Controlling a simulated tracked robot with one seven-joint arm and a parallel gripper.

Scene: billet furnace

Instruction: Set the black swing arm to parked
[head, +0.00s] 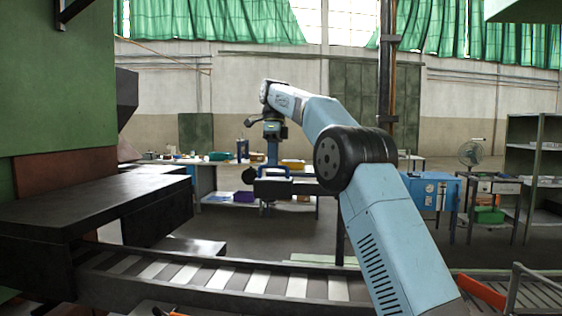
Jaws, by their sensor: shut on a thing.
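The black swing arm (300,188) is a dark horizontal bar in the head view, beyond the roller conveyor. Its right part passes behind my blue arm, and a round black knob (249,176) shows at its left end. My gripper (273,172) points down at the left part of the bar and is shut on it. The fingertips are small in the picture, so the exact contact is hard to see. The bar's pivot is not clearly visible; a dark post stands below its right part.
A roller conveyor (230,278) runs across the front, with a dark furnace block (95,203) at left. Behind stand a workbench with small items, a blue cabinet (433,192), a fan (471,153) and a green shelf (540,140). Open floor lies between conveyor and benches.

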